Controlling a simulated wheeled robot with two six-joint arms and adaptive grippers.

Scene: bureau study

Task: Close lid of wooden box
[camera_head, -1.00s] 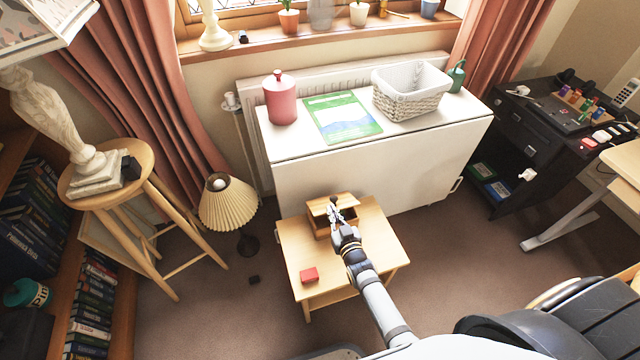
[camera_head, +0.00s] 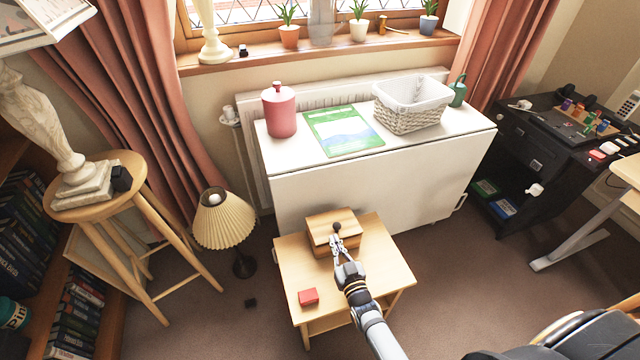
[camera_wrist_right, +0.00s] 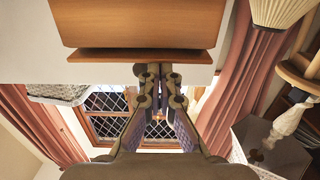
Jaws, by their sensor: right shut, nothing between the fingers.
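The wooden box (camera_head: 319,250) stands on the small wooden table, near its back edge. Its lid (camera_head: 328,221) lies over the box top, down or nearly down; I cannot tell whether it is fully shut. The box front (camera_wrist_right: 137,22) fills the top of the right wrist view, with a thin wooden edge (camera_wrist_right: 130,55) below it across a dark line. My right gripper (camera_head: 337,234) is shut and empty at the front right of the lid. Its fingertips (camera_wrist_right: 158,72) are close to that edge; contact is unclear. My left gripper is not in view.
A red block (camera_head: 308,296) lies on the small table's (camera_head: 370,270) front left. A white cabinet (camera_head: 370,190) stands right behind it. A pleated lamp (camera_head: 224,220) and a wooden stool (camera_head: 140,185) are to the left. The tabletop's right side is clear.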

